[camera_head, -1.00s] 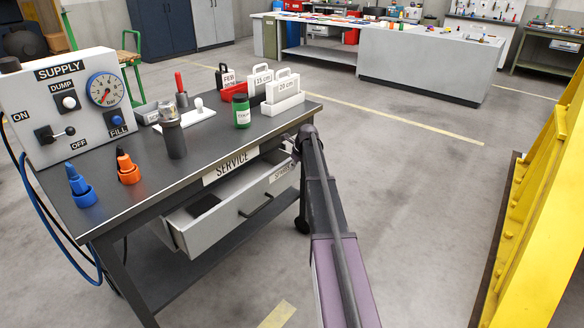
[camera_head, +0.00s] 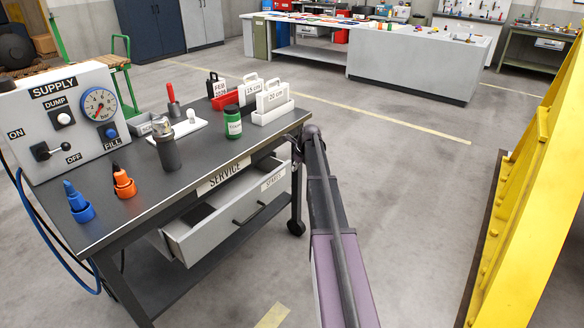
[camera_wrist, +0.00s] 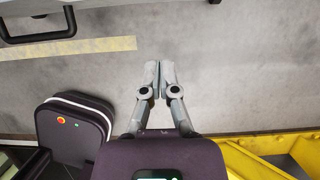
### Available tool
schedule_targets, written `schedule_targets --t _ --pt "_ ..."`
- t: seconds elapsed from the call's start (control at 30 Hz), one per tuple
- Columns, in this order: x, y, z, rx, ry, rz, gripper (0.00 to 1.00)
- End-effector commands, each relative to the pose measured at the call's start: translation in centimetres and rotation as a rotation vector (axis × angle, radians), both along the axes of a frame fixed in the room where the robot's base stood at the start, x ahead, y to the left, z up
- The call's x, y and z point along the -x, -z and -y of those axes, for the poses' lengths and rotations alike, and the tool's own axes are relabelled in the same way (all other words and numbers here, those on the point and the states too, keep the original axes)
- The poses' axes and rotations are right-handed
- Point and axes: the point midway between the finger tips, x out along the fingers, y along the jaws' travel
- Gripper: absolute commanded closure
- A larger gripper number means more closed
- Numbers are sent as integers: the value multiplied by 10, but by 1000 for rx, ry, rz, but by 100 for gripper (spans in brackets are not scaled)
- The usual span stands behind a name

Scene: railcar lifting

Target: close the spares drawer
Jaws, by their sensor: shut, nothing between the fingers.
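The spares drawer (camera_head: 212,232) is light grey and stands open under the service bench, its labelled front and dark handle (camera_head: 250,213) facing me. Part of its inside shows. In the wrist view, the dark handle (camera_wrist: 38,36) and a strip of the drawer front show at the top left corner. My gripper (camera_wrist: 157,65) is shut and empty, with its two grey fingers side by side over bare floor, to the right of the handle and apart from it. In the head view my arm extends past the right end of the drawer, and the gripper's fingers cannot be made out.
The bench top (camera_head: 130,208) carries a supply panel (camera_head: 70,120), bottles and labelled blocks. A yellow steel structure (camera_head: 535,190) stands at the right. Open floor (camera_head: 400,190) lies between it and the bench.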

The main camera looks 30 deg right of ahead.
Motion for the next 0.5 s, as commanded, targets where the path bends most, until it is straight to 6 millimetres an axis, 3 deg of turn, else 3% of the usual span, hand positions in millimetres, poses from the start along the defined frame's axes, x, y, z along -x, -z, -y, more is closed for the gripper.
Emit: schedule_targets --t 0.2,0.5 --pt "7 -21 2 0 0 0 100" --pt "11 -31 4 -1 0 0 100"
